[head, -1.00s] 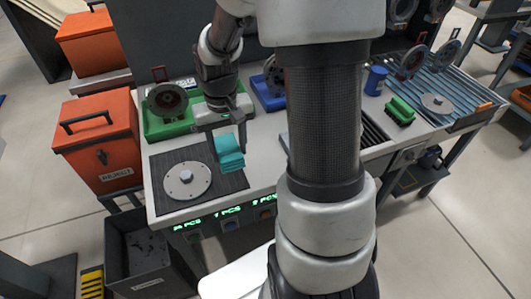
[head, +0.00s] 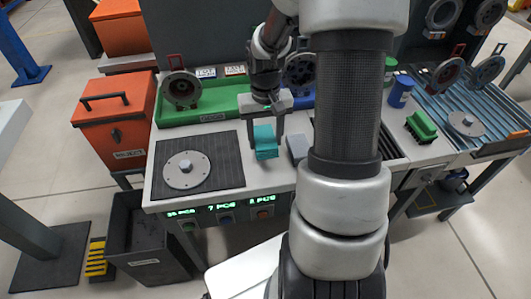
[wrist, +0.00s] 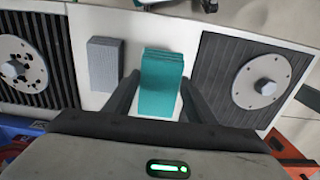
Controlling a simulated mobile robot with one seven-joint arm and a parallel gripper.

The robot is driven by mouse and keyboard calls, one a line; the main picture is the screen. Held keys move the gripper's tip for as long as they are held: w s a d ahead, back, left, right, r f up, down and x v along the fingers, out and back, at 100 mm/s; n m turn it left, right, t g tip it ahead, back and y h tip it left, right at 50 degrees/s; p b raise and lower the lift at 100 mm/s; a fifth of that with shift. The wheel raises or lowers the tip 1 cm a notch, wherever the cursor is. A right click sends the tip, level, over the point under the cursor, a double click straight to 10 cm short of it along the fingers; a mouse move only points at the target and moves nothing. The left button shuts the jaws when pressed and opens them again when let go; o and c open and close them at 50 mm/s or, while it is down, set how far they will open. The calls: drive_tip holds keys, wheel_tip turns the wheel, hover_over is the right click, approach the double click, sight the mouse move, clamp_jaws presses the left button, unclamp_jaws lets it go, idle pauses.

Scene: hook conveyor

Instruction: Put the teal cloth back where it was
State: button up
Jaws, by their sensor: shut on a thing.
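The teal cloth (head: 265,142) is a folded block between the fingers of my gripper (head: 266,140). My gripper is shut on it over the white bench top, just right of the dark ribbed mat. In the wrist view the teal cloth (wrist: 161,82) stands between the two dark fingers (wrist: 157,100), with a grey block beside it on the left. I cannot tell whether the cloth touches the bench. The grey block (wrist: 105,64) also shows in the head view (head: 298,148), partly hidden by my arm.
The ribbed mat (head: 225,150) bears a round metal disc (head: 186,170). A green tray (head: 197,112) with a wheel-like part stands behind. An orange reject box (head: 113,125) is at left. A green brush (head: 421,126) and blue cup (head: 401,91) are at right. Bare bench lies around the cloth.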

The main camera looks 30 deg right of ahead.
sight(265, 140)
drive_tip(key=shift+f+b, duration=0.45)
drive_tip(key=shift+f, duration=2.3)
drive_tip(key=shift+f, duration=0.25)
drive_tip(key=o, duration=0.9)
drive_tip(key=shift+r, duration=0.1)
drive_tip(key=shift+o, duration=0.2)
wheel_tip(265, 140, up, 12)
drive_tip(key=shift+r+p, duration=0.15)
drive_tip(key=shift+p, duration=0.95)
